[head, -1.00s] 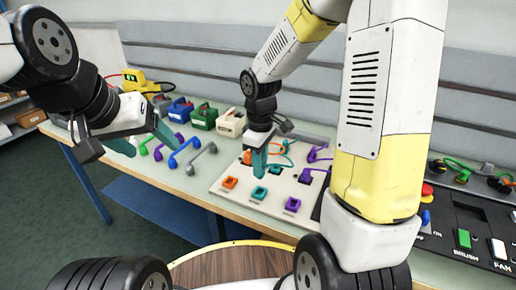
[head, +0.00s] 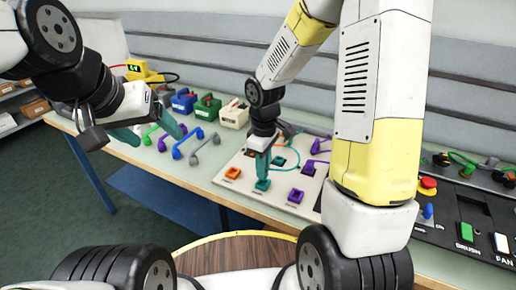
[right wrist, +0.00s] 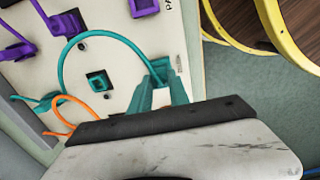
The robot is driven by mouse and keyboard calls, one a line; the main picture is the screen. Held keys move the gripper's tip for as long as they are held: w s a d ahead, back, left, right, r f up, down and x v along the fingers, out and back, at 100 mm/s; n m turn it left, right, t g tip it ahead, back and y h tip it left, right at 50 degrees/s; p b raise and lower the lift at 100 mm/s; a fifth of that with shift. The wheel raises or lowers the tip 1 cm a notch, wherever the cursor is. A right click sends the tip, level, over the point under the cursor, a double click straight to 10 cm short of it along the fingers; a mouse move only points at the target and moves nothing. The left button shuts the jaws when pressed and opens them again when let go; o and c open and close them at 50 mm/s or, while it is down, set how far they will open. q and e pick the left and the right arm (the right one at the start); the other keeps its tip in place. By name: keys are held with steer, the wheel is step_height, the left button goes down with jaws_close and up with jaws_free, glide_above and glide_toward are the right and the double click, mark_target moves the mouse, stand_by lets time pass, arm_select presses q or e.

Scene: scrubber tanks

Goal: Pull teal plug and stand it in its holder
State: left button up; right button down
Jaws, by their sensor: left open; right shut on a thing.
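My right gripper (head: 262,178) is shut on the teal plug, with its tips at the teal holder (head: 262,185) in the front row of the pale board (head: 232,190). In the right wrist view the teal cable (right wrist: 105,36) arcs to between the teal fingers (right wrist: 160,92). The plug is mostly hidden there, so I cannot tell how deep it sits in the holder. The teal socket (right wrist: 97,82) is empty in the right wrist view. My left gripper (head: 160,139) is open and empty, above the left part of the bench.
An orange holder (head: 232,173) and a purple holder (head: 295,196) flank the teal one. Purple plugs and cables lie behind. A black control panel (head: 480,212) is at right.

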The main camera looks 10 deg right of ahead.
steer(key=shift+f, duration=0.3)
stand_by(0.6)
steer(key=shift+f, duration=0.9)
steer(key=c, duration=1.2)
jaws_free()
steer(key=shift+o, duration=0.2)
steer(key=o, duration=0.5)
steer(key=shift+r, duration=4.3)
